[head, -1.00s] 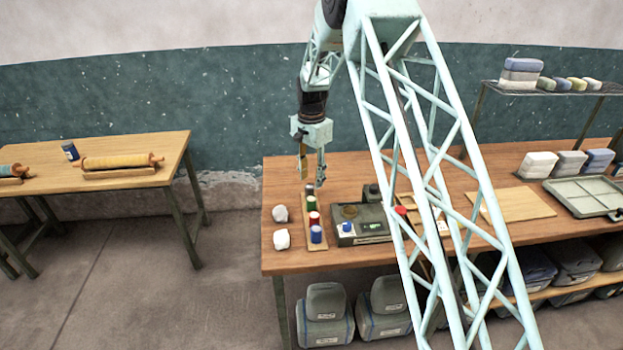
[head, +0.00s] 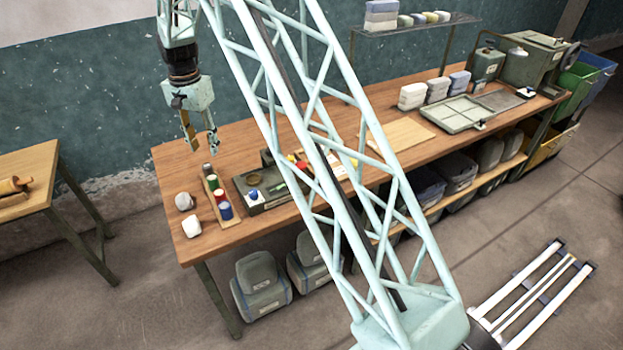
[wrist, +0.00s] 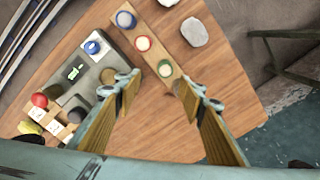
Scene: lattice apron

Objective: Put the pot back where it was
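Small pots stand in a row on a narrow wooden rack (head: 224,213): a blue pot (head: 225,210), a red pot (head: 220,196), a green pot (head: 212,182) and a dark pot (head: 207,168) at the far end. The wrist view shows the blue (wrist: 125,19), red (wrist: 143,43) and green (wrist: 165,68) pots from above; the dark one is not seen there, perhaps behind a finger. My gripper (head: 199,146) hangs above the rack's far end, pointing down.
A grey device (head: 272,200) with a round ring, blue knob and green display stands right of the rack. Two pale lumps (head: 188,212) lie left of it. A board (head: 400,135) and a tray (head: 455,115) lie farther right. A second table (head: 30,175) stands left.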

